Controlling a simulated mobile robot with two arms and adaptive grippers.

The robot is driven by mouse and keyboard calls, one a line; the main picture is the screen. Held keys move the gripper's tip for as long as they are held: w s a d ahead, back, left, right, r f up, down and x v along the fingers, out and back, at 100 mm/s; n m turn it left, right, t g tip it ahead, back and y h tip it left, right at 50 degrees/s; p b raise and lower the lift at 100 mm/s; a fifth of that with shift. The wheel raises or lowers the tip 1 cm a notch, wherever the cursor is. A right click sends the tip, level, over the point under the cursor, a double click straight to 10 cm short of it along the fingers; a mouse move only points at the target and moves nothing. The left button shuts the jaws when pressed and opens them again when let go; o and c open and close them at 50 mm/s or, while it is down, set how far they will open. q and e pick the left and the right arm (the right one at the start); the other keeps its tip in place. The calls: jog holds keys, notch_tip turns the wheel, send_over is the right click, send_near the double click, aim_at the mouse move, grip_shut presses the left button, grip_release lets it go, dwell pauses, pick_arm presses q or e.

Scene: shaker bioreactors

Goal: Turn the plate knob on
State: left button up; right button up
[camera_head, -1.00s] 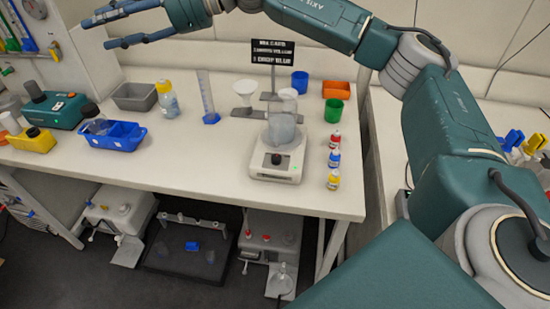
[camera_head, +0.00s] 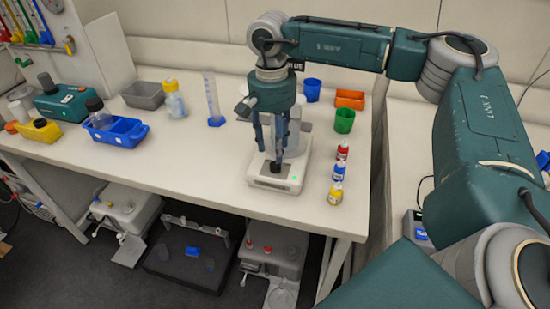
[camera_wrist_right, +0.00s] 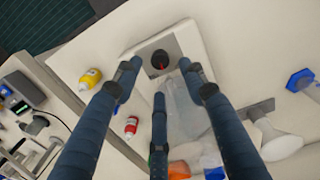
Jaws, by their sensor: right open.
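A clear glass vessel (camera_wrist_right: 180,110) stands on the plate behind the knob, partly hidden by my arm in the head view. My right gripper (camera_head: 272,158) points down over the knob. In the right wrist view its open fingers (camera_wrist_right: 158,74) are spread around the knob, with no clear contact visible. My left gripper is out of view.
Small red (camera_head: 342,150), blue (camera_head: 338,171) and yellow (camera_head: 335,193) bottles stand right of the plate. A green cup (camera_head: 344,121) and orange bin (camera_head: 350,99) are behind them. A measuring cylinder (camera_head: 213,103) stands to the left. The bench front left of the plate is clear.

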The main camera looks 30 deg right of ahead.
aim_at(275, 164)
notch_tip(275, 164, down, 6)
jog(key=shift+r+p, duration=0.1)
jog(key=shift+p, duration=0.25)
